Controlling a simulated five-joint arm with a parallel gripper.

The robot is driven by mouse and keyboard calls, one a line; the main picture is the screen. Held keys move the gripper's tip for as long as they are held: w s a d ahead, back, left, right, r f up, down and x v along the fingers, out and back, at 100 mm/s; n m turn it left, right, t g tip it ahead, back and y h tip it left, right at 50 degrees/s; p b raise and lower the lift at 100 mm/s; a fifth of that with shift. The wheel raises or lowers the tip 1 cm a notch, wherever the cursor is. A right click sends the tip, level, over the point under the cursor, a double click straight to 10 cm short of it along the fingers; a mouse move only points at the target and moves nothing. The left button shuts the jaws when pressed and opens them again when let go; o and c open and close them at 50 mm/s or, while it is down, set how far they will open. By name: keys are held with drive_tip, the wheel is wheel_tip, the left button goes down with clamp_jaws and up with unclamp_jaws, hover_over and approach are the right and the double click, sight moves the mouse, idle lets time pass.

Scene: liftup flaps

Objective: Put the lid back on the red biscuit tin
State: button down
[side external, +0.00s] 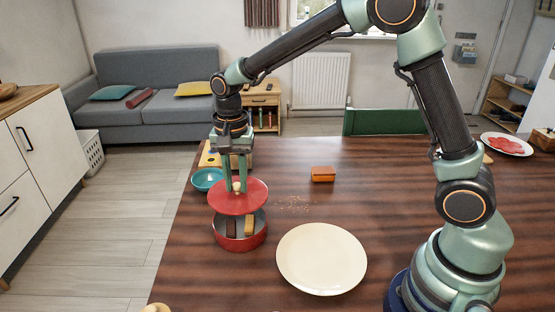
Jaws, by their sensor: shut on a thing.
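The red biscuit tin (240,243) stands uncovered on the dark wooden table, left of the white plate. A dark biscuit and a golden one (250,222) show inside it. My gripper (237,184) points down and is shut on the pale knob of the red lid (255,198). The lid appears roughly level and is held above the tin, apart from its rim at the front. The lid hides the back part of the tin's opening.
A teal bowl (207,179) stands close behind and left of the lid. A large white plate (322,258) is to the right of the tin. Crumbs (293,204) and an orange box (322,174) lie farther back. The table's left edge is near the tin.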

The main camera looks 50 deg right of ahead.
sight(236, 194)
drive_tip(key=shift+f, duration=3.15)
drive_tip(key=shift+a+f, duration=0.1)
drive_tip(key=shift+f, duration=0.1)
drive_tip(key=shift+c, duration=0.8)
unclamp_jaws()
drive_tip(key=shift+r, duration=0.15)
drive_tip(key=shift+r, duration=3.4)
drive_tip(key=shift+c, duration=0.2)
